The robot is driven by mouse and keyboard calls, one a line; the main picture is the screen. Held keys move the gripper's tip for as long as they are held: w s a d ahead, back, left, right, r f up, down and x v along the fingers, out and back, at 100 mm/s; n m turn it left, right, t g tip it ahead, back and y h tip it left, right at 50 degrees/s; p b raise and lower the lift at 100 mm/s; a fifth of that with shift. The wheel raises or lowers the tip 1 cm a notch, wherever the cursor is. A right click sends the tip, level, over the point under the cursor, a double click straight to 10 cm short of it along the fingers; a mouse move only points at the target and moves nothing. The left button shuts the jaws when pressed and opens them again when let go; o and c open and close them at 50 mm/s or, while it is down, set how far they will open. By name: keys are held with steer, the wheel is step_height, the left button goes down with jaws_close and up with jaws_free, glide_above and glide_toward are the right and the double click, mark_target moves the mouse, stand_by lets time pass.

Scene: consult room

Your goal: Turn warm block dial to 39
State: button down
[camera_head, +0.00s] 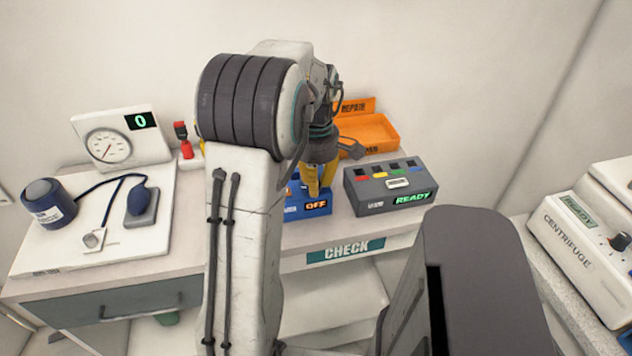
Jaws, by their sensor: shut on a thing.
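The blue block unit (293,212) stands on the table behind my arm, with a lit display reading OFF (316,205) on its front. I take it for the warm block, though no such label is legible. My gripper (317,187) has yellow fingers and points down at the top of this unit. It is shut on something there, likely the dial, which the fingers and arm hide. The dial's setting cannot be read. My arm covers the left part of the unit.
A grey READY box (375,197) stands close right of the blue unit. An orange tray (375,133) lies behind. A pressure gauge (108,146), cuff (48,204) and bulb (141,200) are at left. The centrifuge (580,245) is at far right.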

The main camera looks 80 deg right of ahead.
steer(key=shift+f+m, duration=0.1)
steer(key=shift+m, duration=0.3)
steer(key=m, duration=0.5)
steer(key=shift+m+p, duration=0.3)
steer(key=shift+p, duration=0.1)
steer(key=m, duration=1.1)
steer(key=shift+m+p, duration=0.3)
steer(key=shift+p, duration=0.1)
steer(key=m, duration=0.5)
steer(key=shift+m, duration=0.4)
steer(key=c, duration=1.1)
jaws_free()
